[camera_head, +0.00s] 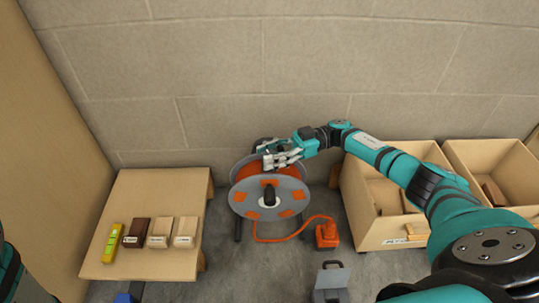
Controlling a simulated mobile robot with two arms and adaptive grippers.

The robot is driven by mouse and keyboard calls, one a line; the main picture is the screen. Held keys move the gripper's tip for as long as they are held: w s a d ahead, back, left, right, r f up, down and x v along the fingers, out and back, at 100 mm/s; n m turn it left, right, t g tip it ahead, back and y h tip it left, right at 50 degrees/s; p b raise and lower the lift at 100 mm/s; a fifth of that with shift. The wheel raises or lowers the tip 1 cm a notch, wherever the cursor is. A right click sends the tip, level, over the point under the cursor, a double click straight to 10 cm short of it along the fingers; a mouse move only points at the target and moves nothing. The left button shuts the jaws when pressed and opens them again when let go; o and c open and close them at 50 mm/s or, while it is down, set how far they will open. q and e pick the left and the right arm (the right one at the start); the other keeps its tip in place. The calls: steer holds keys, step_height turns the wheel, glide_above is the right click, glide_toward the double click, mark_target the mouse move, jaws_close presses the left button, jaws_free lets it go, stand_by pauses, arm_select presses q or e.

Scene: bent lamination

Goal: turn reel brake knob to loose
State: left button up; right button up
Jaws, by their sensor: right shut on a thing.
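The cable reel (240,197) stands on the floor against the block wall. It has a grey front disc with orange patches and a black hub in the middle. My right gripper (268,158) reaches in from the right to the reel's top edge. Its fingers are shut there on a small part, seemingly the reel brake knob, which the fingers hide. I cannot read the knob's setting. My left gripper is out of view; only a bit of my left arm shows at the left edge.
An orange cable runs from the reel to an orange plug box (327,236) on the floor. A low wooden table (150,262) with several small blocks stands at left. Wooden bins (385,238) stand at right, under my right arm. A grey box (331,281) lies in front.

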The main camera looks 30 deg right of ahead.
steer(key=o, duration=1.2)
steer(key=shift+a, duration=0.1)
steer(key=shift+s+d, duration=0.15)
steer(key=shift+d, duration=1.85)
steer(key=shift+s+d, duration=0.2)
steer(key=shift+d, duration=1.8)
steer(key=shift+s+d, duration=0.15)
steer(key=shift+d, duration=1.85)
